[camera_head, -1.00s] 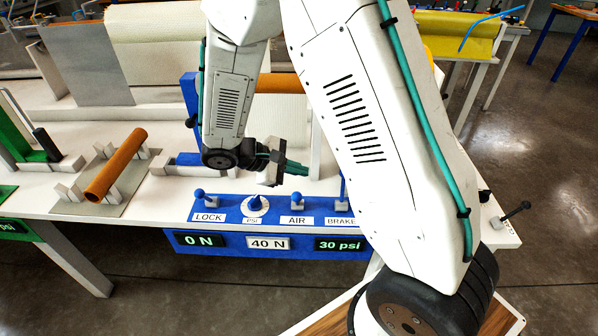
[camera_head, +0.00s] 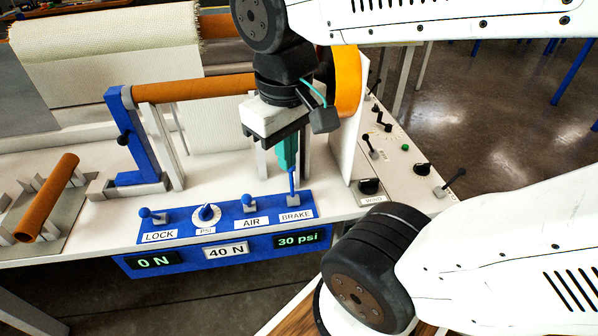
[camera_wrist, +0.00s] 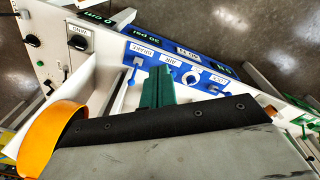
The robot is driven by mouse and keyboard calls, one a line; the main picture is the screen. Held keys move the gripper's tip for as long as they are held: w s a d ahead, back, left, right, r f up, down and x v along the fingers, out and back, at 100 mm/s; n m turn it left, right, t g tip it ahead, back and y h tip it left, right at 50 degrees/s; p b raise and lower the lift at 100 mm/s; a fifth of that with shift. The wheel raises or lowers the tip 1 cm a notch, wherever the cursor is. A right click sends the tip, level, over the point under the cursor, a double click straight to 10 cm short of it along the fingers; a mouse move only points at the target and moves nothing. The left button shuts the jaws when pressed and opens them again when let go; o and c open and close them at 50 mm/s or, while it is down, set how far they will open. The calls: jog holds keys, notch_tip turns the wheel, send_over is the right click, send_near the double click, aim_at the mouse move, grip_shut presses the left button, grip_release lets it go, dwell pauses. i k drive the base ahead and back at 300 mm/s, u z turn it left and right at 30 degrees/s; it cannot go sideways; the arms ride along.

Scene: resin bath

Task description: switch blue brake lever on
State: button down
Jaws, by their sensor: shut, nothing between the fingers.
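The blue brake lever (camera_head: 292,184) stands upright above the BRAKE label at the right end of the blue control panel (camera_head: 226,209). It also shows in the wrist view (camera_wrist: 133,73), just left of the fingers. My gripper (camera_head: 287,164) has its green fingers shut and empty, pointing down just behind the lever. In the wrist view the fingers (camera_wrist: 158,84) lie between the brake lever and the AIR switch. I cannot tell whether they touch the lever.
The panel also carries the AIR switch (camera_head: 248,202), the PSI knob (camera_head: 206,213) and the LOCK switch (camera_head: 149,215). An orange ring (camera_head: 347,80) and a white upright plate (camera_head: 347,139) stand close on the right. A brown roll (camera_head: 195,88) lies behind.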

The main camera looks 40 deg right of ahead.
aim_at(292, 182)
jog(key=k, duration=1.35)
jog(key=u, duration=0.65)
jog(key=i, duration=1.6)
jog(key=z, duration=0.75)
